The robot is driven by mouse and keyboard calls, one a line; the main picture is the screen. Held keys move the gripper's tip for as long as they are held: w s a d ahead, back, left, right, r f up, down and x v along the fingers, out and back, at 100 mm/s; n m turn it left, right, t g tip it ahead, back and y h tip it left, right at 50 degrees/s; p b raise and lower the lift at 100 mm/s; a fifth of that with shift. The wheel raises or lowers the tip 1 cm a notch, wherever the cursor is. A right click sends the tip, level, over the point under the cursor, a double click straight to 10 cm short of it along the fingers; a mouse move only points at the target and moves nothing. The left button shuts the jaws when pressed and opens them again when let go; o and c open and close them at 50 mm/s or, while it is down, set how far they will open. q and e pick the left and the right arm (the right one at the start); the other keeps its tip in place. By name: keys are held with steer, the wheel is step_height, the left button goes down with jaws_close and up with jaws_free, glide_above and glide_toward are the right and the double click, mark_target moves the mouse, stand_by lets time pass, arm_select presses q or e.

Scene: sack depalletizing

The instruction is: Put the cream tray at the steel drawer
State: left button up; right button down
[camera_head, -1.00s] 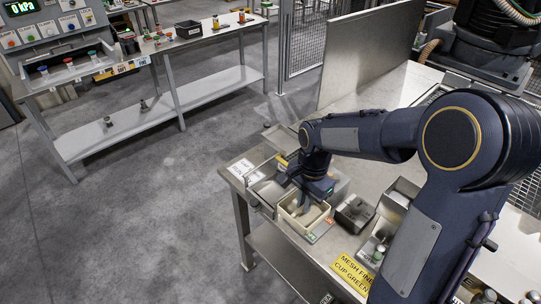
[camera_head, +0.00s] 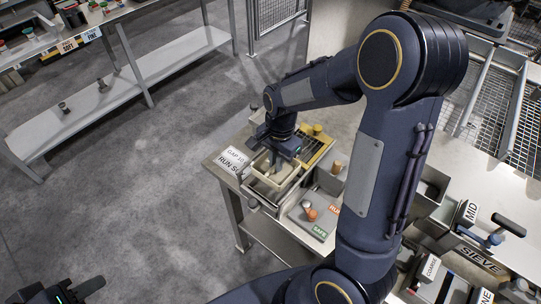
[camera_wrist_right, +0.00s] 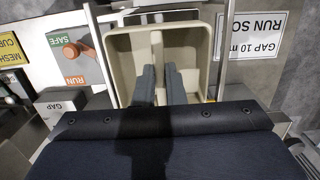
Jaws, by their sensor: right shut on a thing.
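The cream tray (camera_head: 262,186) is at the left end of the steel bench, over or in the steel drawer (camera_head: 284,196). Steel sides run along it, and I cannot tell whether it rests on the drawer floor. In the right wrist view the tray (camera_wrist_right: 193,40) looks empty, with a divider across its inside. My right gripper (camera_head: 273,160) points down into the tray; its fingers (camera_wrist_right: 160,85) are shut on the divider, and their tips are partly hidden. My left gripper (camera_head: 78,292) is at the bottom left, away from the bench, its jaws unclear.
A grey panel with SAFE and RUN labels and an orange-brown knob (camera_head: 310,212) is right of the drawer. A white sign (camera_head: 232,160) lies left of it. A yellow slotted block (camera_head: 318,148) stands behind. Sieve parts (camera_head: 480,240) are at the right.

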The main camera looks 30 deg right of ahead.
mark_target(275, 176)
steer(key=shift+w+f, duration=0.35)
steer(key=shift+f, duration=0.2)
arm_select(q)
steer(key=shift+w+f, duration=0.15)
steer(key=shift+w, duration=0.15)
arm_select(e)
steer(key=shift+s, duration=0.1)
steer(key=shift+r, duration=0.1)
